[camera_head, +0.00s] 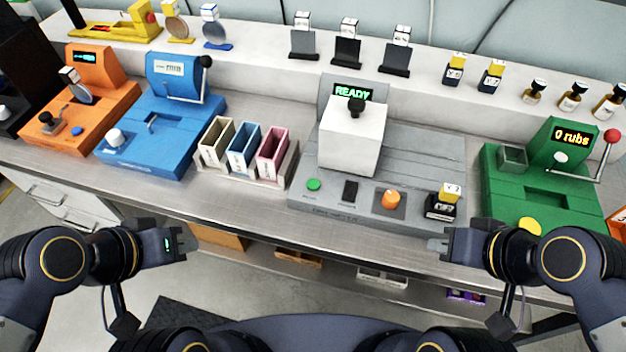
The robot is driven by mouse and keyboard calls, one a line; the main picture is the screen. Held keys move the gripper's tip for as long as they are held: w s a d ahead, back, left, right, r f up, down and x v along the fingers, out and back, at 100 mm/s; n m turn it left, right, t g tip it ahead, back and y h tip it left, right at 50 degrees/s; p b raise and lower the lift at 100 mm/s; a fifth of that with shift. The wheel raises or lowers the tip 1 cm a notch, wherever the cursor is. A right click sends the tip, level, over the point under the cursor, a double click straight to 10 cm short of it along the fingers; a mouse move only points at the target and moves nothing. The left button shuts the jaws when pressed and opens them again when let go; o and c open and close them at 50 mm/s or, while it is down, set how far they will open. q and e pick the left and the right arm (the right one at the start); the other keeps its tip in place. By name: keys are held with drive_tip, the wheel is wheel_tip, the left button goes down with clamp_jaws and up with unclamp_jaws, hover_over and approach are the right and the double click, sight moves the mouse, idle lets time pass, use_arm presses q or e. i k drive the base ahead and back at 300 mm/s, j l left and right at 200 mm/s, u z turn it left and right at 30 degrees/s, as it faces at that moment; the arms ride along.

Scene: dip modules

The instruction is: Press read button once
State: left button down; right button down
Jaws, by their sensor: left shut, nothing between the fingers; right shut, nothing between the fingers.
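A grey machine (420,150) stands in the middle of the bench, with a lit screen (353,92) that reads READY. Its front panel carries a round green button (314,184), a black switch (350,191) and an orange knob (391,198). I cannot read any label that marks one of them as the read button. A white block with a black knob (356,106) covers part of the machine. My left gripper (182,246) is shut and empty, in front of the bench at lower left. My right gripper (435,243) is shut and empty at the bench's front edge, touching nothing I can make out.
A small block labelled Y2 (446,196) stands on the machine's right end. Slotted bins (243,150) and a blue machine (160,135) stand left. An orange machine (110,98) is further left. A green machine reading 0 rubs (540,185) stands right.

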sight(313, 185)
drive_tip(key=j+z, duration=0.2)
drive_tip(key=j, duration=0.5)
drive_tip(key=j+z, duration=0.25)
drive_tip(key=j, duration=0.45)
drive_tip(key=k+j+z, duration=0.2)
drive_tip(key=j, duration=0.5)
drive_tip(key=i, duration=0.1)
